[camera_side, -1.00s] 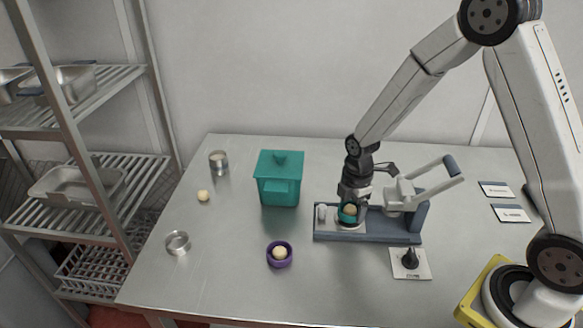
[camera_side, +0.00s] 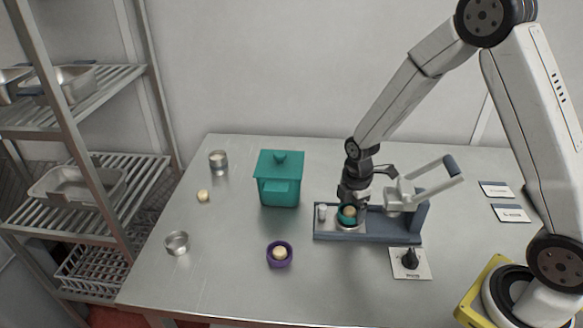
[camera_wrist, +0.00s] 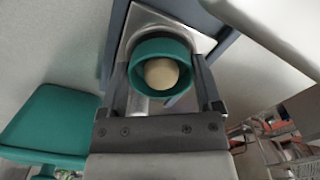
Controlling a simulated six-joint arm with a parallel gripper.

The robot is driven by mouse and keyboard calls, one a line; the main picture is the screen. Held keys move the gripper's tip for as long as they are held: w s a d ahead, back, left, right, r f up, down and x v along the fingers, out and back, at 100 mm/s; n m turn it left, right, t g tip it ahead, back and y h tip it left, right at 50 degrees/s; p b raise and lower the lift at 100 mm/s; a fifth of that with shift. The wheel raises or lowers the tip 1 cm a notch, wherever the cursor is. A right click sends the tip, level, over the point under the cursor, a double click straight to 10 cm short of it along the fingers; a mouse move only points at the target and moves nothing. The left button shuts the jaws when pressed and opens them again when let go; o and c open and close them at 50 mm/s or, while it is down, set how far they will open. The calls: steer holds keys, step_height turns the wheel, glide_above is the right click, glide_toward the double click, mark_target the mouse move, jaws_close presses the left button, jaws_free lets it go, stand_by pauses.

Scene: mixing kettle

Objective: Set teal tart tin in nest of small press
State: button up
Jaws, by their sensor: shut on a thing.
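The teal tart tin (camera_side: 347,222) holds a pale dough ball (camera_side: 348,212) and is at the nest end of the small press (camera_side: 368,236). In the wrist view the teal tin (camera_wrist: 150,48) sits between my two fingers, with the dough ball (camera_wrist: 161,73) inside it. My gripper (camera_side: 352,205) is shut on the tin from above; it also shows in the wrist view (camera_wrist: 158,85). The press's metal plate (camera_wrist: 128,45) shows around the tin. I cannot tell whether the tin is fully seated, as the nest under it is hidden.
The press lever (camera_side: 432,182) rises close to the right of my gripper. A teal lidded box (camera_side: 279,180) stands left of the press. A purple tin (camera_side: 279,259) with dough is in front. A black-knobbed stand (camera_side: 410,262) is front right. The table's left front is mostly clear.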

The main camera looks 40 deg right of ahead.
steer(key=shift+f, duration=0.3)
stand_by(0.7)
steer(key=o, duration=1)
steer(key=shift+r, duration=0.1)
steer(key=shift+r, duration=3.4)
steer(key=shift+s, duration=0.1)
